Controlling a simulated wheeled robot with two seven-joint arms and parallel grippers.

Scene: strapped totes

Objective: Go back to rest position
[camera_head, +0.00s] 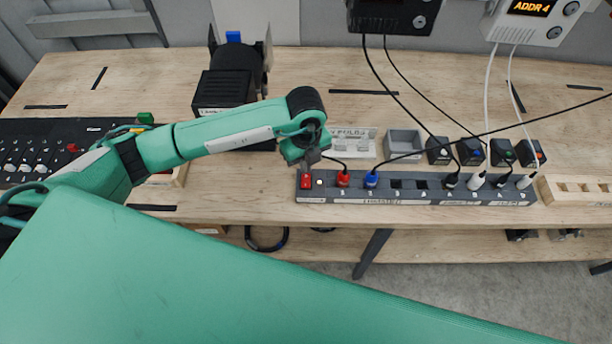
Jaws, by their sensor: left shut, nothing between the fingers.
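My left gripper (309,159) is above the left end of a dark power strip (412,190), close over its red switch (305,182). It looks shut and holds nothing I can see. I cannot tell whether its tips touch the strip. The green left arm reaches in from the left across the table. My right gripper is not in view.
The wooden table (180,80) carries a black device (225,90) behind my arm and a black control panel (40,145) at the left. Red, blue, black and white plugs sit in the strip, with cables rising behind.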

